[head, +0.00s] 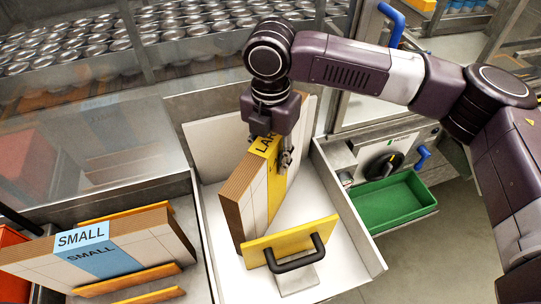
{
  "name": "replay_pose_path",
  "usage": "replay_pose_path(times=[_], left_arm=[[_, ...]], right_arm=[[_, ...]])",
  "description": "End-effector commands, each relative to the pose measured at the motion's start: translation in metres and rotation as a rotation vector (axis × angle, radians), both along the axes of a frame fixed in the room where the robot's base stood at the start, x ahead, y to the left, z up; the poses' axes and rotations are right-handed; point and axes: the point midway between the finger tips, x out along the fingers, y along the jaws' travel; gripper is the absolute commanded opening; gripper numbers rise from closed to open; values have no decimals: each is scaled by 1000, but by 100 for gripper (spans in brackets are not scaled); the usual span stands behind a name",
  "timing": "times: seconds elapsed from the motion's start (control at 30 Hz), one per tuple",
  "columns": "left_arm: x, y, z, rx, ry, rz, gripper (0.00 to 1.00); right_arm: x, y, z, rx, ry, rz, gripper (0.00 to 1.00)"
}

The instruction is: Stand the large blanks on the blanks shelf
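The large blanks (252,195) are a thick brown-edged pack with a yellow label, partly readable as "LAR". The pack stands upright on its edge, slightly tilted, inside a white-floored bay (345,262). My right gripper (272,142) comes down from above at the pack's far upper end, with fingers on both sides; it looks shut on the pack. Part of the label is hidden behind the gripper. A yellow plate with a black handle (290,242) stands at the bay's near end, close to the pack. I cannot tell which part is the blanks shelf. My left gripper is not in view.
A pack labelled SMALL (95,248) stands in the left bay between orange rails (130,279). A green tray (402,203) sits at right below a panel with a black knob (383,166). Glass panels and rows of cans (110,38) are behind. The bay's right side is clear.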

Motion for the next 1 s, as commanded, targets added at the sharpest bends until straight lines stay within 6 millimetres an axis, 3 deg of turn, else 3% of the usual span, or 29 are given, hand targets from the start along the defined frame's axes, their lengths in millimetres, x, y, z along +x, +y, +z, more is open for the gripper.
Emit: replay_pose_path(times=[0.33, 0.47, 0.8, 1.0], left_arm=[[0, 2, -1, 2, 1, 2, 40], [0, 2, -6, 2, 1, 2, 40], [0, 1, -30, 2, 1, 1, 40], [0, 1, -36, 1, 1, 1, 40]], right_arm=[[0, 0, 1, 0, 0, 0, 46], [1, 1, 11, 2, -2, 0, 46], [1, 1, 79, 2, -2, 0, 46], [1, 1, 110, 1, -2, 0, 46]])
